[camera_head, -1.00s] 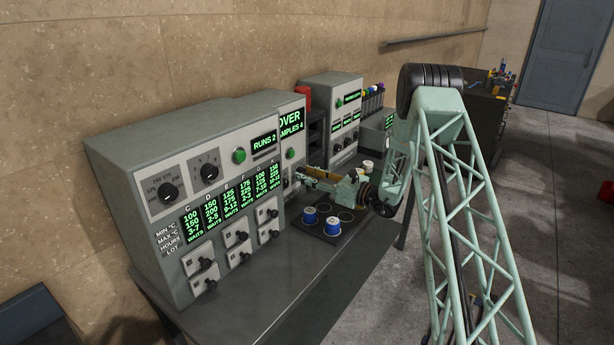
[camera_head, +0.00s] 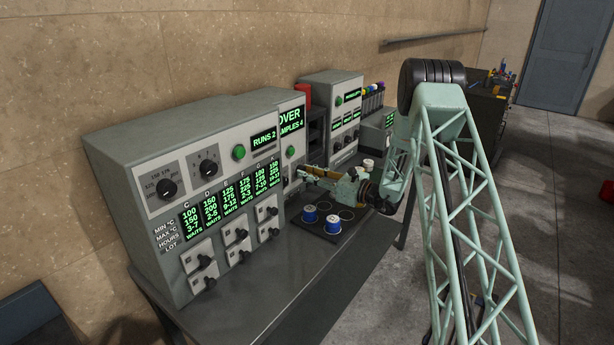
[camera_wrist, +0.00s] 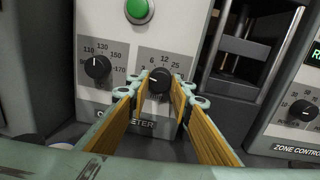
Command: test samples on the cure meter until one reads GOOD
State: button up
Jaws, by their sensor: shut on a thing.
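The cure meter (camera_head: 291,125) is a narrow grey unit whose screen shows "OVER" and "SAMPLES 4", partly cut off. In the wrist view its front has a green button (camera_wrist: 139,9), a left dial (camera_wrist: 97,66) marked 90 to 170, and a right dial (camera_wrist: 158,80) marked with lower numbers. My gripper (camera_wrist: 157,88) is shut on the right dial, one finger on each side. In the head view my gripper (camera_head: 304,173) reaches the meter's front. Two blue-and-white samples (camera_head: 309,214) (camera_head: 332,224) stand on a black tray (camera_head: 318,234); ringed spots beside them look empty.
A large control cabinet (camera_head: 150,170) with green lot displays and "RUNS 2" stands left of the meter. Another grey unit (camera_head: 345,85) stands to its right. A whitish round item (camera_head: 367,164) sits behind my wrist. The bench front (camera_head: 330,275) is clear.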

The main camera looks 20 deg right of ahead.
jog(key=n+b, duration=0.5)
jog(key=b, duration=0.1)
jog(key=shift+b, duration=0.35)
jog(key=shift+r+n, duration=0.1)
jog(key=shift+n, duration=0.4)
jog(key=o, duration=0.8)
jog(key=shift+o, duration=0.2)
jog(key=shift+d, duration=0.1)
jog(key=v, duration=1.2)
jog(key=shift+r, duration=0.2)
